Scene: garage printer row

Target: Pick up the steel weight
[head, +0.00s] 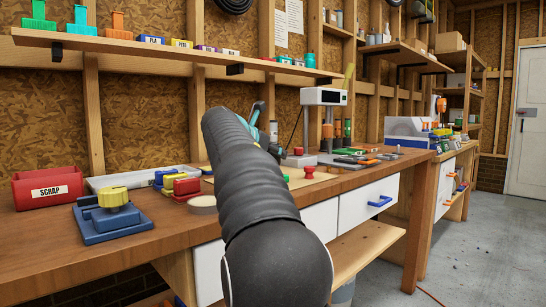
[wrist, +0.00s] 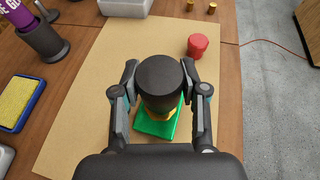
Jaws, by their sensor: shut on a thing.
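The steel weight (wrist: 160,76), a dark grey cylinder seen from above, is between the fingers of my gripper (wrist: 160,88) in the wrist view. Both fingers press on its sides, left and right. Below it in the picture are a green square piece (wrist: 153,130) and a bit of yellow, partly covered by the weight. I cannot tell whether the weight rests on them or hangs above them. In the head view my arm hides the weight and most of the gripper.
A red knob-like piece (wrist: 197,46) stands close by on the tan sheet (wrist: 85,105). A dark cup (wrist: 40,42) and a yellow pad in a blue frame (wrist: 18,102) are at left. In the head view, a red scrap bin (head: 47,187) and a white-headed stand (head: 323,97) are on the bench.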

